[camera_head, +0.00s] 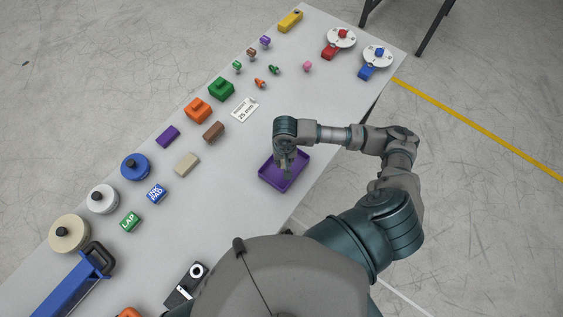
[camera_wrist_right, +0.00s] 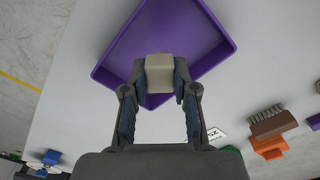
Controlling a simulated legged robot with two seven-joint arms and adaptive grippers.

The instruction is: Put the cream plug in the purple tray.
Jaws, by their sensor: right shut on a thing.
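The purple tray (camera_head: 299,166) lies on the table under my right gripper in the head view. In the right wrist view the tray (camera_wrist_right: 190,28) fills the top middle. My right gripper (camera_head: 285,170) points down over the tray. In the right wrist view the gripper (camera_wrist_right: 159,80) is shut on the cream plug (camera_wrist_right: 159,70), a small pale block between its fingertips. The plug is in front of the tray's inside; whether it touches the floor cannot be told. The gripper hides the plug in the head view. My left gripper is not in view.
Several coloured blocks and round knobbed pieces line the table's far-left edge. The table around the tray is clear.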

